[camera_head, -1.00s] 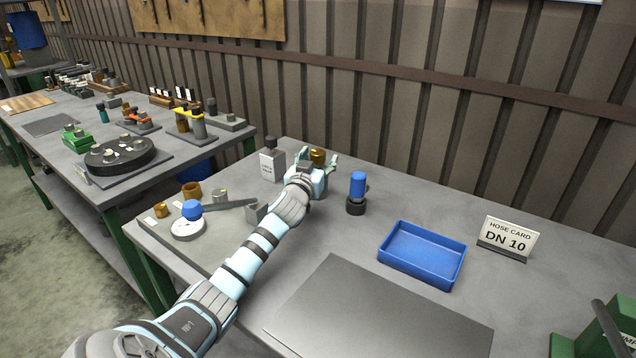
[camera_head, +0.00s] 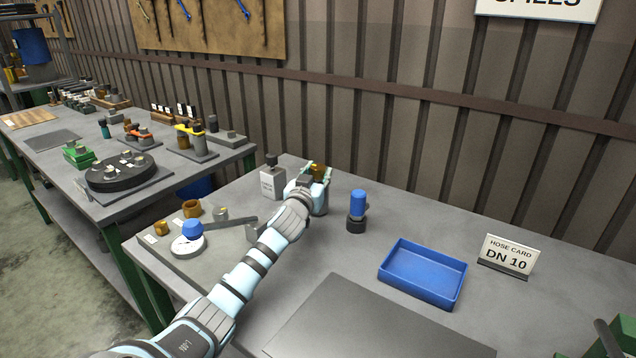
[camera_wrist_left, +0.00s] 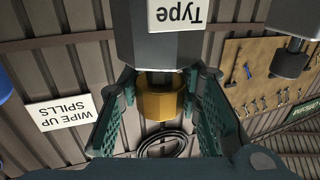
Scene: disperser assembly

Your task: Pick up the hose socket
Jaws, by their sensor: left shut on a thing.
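The hose socket, a brass-coloured piece (camera_head: 319,170), is at my left gripper (camera_head: 315,172) near the back of the front table. In the left wrist view the brass piece (camera_wrist_left: 160,98) sits between the two dark green fingers of the left gripper (camera_wrist_left: 158,92), which are shut on it. A dark grey body with a white label reading "Type" (camera_wrist_left: 178,14) shows against the brass piece there; I cannot tell whether they are joined. The gripper hides the socket's lower part in the head view.
A grey labelled bottle (camera_head: 272,183) stands close left of the gripper, and a blue-topped bottle (camera_head: 357,206) close right. A blue tray (camera_head: 424,272) and a "DN 10" card (camera_head: 507,257) are further right. Small brass parts and a white disc (camera_head: 188,246) lie at left.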

